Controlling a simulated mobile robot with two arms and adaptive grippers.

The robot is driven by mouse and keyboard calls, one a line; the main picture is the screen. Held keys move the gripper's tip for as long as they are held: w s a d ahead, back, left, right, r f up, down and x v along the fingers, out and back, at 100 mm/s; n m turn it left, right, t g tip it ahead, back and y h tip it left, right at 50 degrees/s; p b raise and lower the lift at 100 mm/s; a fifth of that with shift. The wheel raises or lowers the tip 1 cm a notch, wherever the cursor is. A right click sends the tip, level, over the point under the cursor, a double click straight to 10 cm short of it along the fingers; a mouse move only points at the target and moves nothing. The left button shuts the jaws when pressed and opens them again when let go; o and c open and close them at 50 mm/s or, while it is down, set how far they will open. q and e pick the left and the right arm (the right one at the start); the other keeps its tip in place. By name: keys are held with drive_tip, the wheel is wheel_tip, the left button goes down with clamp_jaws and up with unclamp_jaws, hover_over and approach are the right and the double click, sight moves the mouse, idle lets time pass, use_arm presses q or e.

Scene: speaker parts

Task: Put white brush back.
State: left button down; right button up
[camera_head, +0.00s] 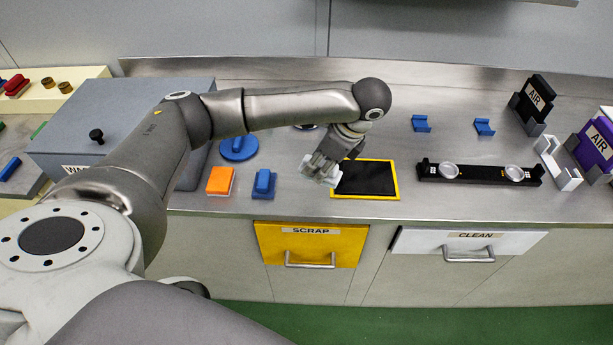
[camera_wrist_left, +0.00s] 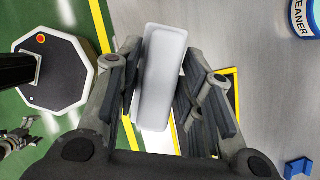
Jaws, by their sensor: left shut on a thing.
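The white brush (camera_wrist_left: 160,80) is between the fingers of my left gripper (camera_head: 327,168). The left wrist view shows it as a long, pale block lying lengthwise between the dark finger pads. In the head view the white brush (camera_head: 314,171) is partly hidden by the fingers, at the left edge of the yellow-framed black pad (camera_head: 367,179). I cannot tell whether it touches the counter. What looks like my right gripper (camera_wrist_left: 22,136) shows small at the left edge of the left wrist view, and its jaws are unclear.
An orange block (camera_head: 220,180) and a blue brush (camera_head: 264,184) stand left of the gripper. A black rail (camera_head: 478,173) with two clear round pieces lies to the right. An empty white holder (camera_head: 557,165) and two blue holders (camera_head: 421,124) (camera_head: 484,127) stand farther right.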

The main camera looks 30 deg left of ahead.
use_arm(q)
drive_tip(key=a+f, duration=0.1)
drive_tip(key=f, duration=0.1)
drive_tip(key=w+a+f, duration=0.1)
drive_tip(key=a+f, duration=0.1)
drive_tip(key=shift+a, duration=0.25)
drive_tip(key=shift+w+a+f, duration=0.2)
drive_tip(key=shift+a+f, duration=0.15)
drive_tip(key=shift+f, duration=0.15)
drive_tip(key=shift+w+a+f+p, duration=0.1)
drive_tip(key=shift+a+f+p, duration=0.1)
drive_tip(key=shift+f, duration=0.75)
drive_tip(key=shift+a+f+p, duration=0.1)
drive_tip(key=shift+f+p, duration=0.1)
drive_tip(key=shift+f, duration=0.75)
use_arm(e)
drive_tip(key=shift+w+d+r, duration=0.15)
drive_tip(key=shift+w+r, duration=0.25)
drive_tip(key=shift+r, duration=0.25)
use_arm(q)
drive_tip(key=shift+f, duration=0.1)
drive_tip(key=c, duration=1)
unclamp_jaws()
drive_tip(key=shift+o, duration=0.2)
drive_tip(key=b+v, duration=0.1)
drive_tip(key=v, duration=1.1)
drive_tip(key=shift+b, duration=0.4)
use_arm(e)
drive_tip(key=shift+f, duration=0.9)
